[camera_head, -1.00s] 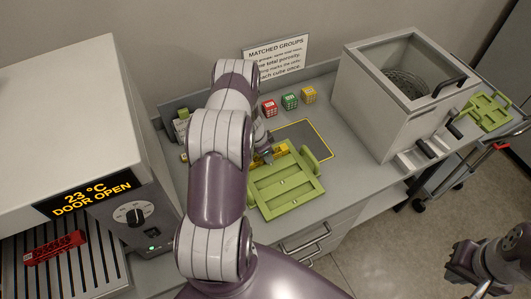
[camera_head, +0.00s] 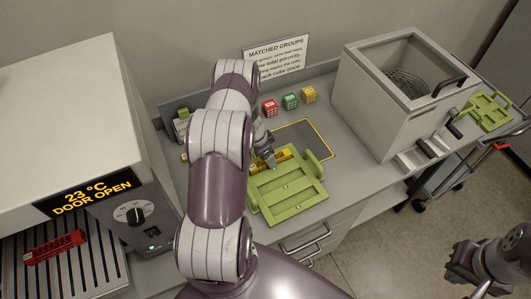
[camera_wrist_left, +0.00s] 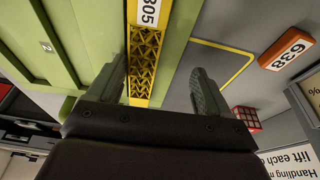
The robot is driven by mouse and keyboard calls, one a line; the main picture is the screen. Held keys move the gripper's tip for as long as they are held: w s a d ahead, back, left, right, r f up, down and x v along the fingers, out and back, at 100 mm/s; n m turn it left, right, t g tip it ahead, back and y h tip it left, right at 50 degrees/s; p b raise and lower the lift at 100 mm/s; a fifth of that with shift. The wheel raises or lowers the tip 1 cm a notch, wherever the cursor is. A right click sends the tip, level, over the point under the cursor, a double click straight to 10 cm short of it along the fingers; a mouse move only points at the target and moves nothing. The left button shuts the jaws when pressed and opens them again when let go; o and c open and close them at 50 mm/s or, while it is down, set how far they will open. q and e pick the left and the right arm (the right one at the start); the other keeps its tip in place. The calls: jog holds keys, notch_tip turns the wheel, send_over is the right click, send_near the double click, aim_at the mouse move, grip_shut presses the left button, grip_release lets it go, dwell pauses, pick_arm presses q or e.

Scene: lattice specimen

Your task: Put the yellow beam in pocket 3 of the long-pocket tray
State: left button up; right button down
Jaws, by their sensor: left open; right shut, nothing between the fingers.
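The yellow beam (camera_wrist_left: 145,65) has a lattice side and a white label reading 805. It lies along the far edge of the green long-pocket tray (camera_head: 290,197), partly hidden by my left arm in the head view (camera_head: 284,154). The left wrist view shows green on both sides of it; whether it is fully seated is unclear. A "2" marks the tray (camera_wrist_left: 47,46) beside another pocket. My left gripper (camera_wrist_left: 158,82) is open, its fingers on either side of the beam and apart from it. My right gripper (camera_head: 462,262) is shut and empty, far right above the floor.
Red (camera_head: 269,108), green (camera_head: 290,101) and yellow (camera_head: 308,94) cubes stand at the back. An orange block labelled 638 (camera_wrist_left: 287,48) lies beside the yellow-edged grey mat (camera_head: 308,138). A lidded bath (camera_head: 400,85) stands right, an open-doored oven (camera_head: 85,125) left.

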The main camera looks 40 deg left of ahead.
pick_arm(q)
jog(key=shift+s+d+f, duration=0.2)
jog(key=shift+s+f, duration=0.05)
jog(key=shift+f, duration=0.05)
jog(key=p+v, duration=0.5)
jog(key=shift+w+a+r, duration=0.1)
jog(key=shift+w+r, duration=0.1)
jog(key=shift+w, duration=0.1)
jog(key=shift+a+r, duration=0.15)
jog(key=shift+r, duration=0.25)
jog(key=v, duration=1.1)
jog(key=shift+r, duration=0.4)
